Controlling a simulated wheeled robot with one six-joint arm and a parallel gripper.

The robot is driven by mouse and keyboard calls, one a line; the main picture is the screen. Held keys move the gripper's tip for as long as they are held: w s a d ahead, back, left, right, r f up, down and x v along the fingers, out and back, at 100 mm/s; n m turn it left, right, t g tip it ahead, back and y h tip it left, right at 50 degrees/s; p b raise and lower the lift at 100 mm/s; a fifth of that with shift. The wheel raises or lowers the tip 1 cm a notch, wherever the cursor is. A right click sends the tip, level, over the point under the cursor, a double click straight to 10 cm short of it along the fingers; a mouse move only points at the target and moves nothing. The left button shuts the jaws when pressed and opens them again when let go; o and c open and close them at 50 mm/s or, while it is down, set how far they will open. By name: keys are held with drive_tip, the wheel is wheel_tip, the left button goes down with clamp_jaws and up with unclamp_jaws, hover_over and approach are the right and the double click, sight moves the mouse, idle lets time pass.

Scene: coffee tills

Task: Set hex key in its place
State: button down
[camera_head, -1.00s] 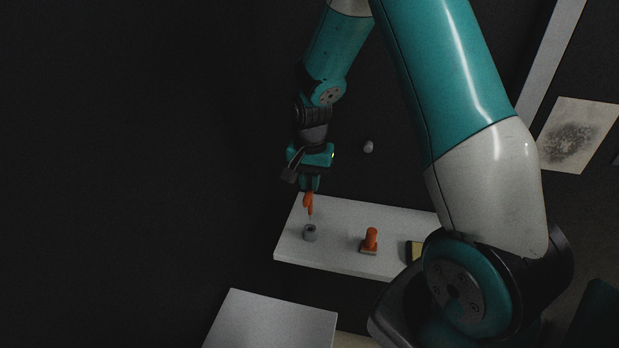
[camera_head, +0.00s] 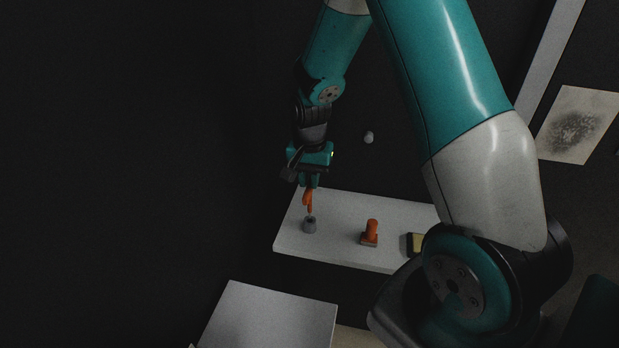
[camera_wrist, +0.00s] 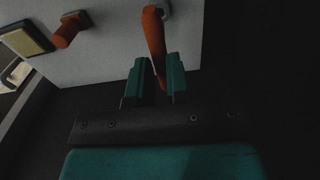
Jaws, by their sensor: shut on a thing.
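The hex key (camera_head: 308,200) has an orange handle and hangs upright below my gripper (camera_head: 309,184), which is shut on it. Its lower tip is at the small grey holder (camera_head: 310,227) on the white shelf (camera_head: 345,256). I cannot tell whether the tip is inside the holder's opening or just above it. In the wrist view the orange handle (camera_wrist: 154,38) lies between the two teal fingers of my gripper (camera_wrist: 155,75). The grey holder shows only in part there, behind the handle's far end.
An orange-handled stamp-like object (camera_head: 370,231) stands on the shelf to the right of the holder. A yellow-topped dark block (camera_head: 415,244) lies further right, partly hidden by my arm. A separate pale surface (camera_head: 270,315) is in front. The shelf between holder and stamp is clear.

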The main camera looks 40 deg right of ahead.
sight(309, 191)
drive_tip(key=shift+f, duration=0.15)
drive_tip(key=shift+f+b, duration=1.4)
drive_tip(key=shift+f, duration=0.5)
drive_tip(key=c, duration=1)
unclamp_jaws()
wheel_tip(309, 191, up, 18)
drive_tip(key=b, duration=0.3)
drive_tip(key=shift+f+b, duration=0.25)
drive_tip(key=shift+b, duration=0.1)
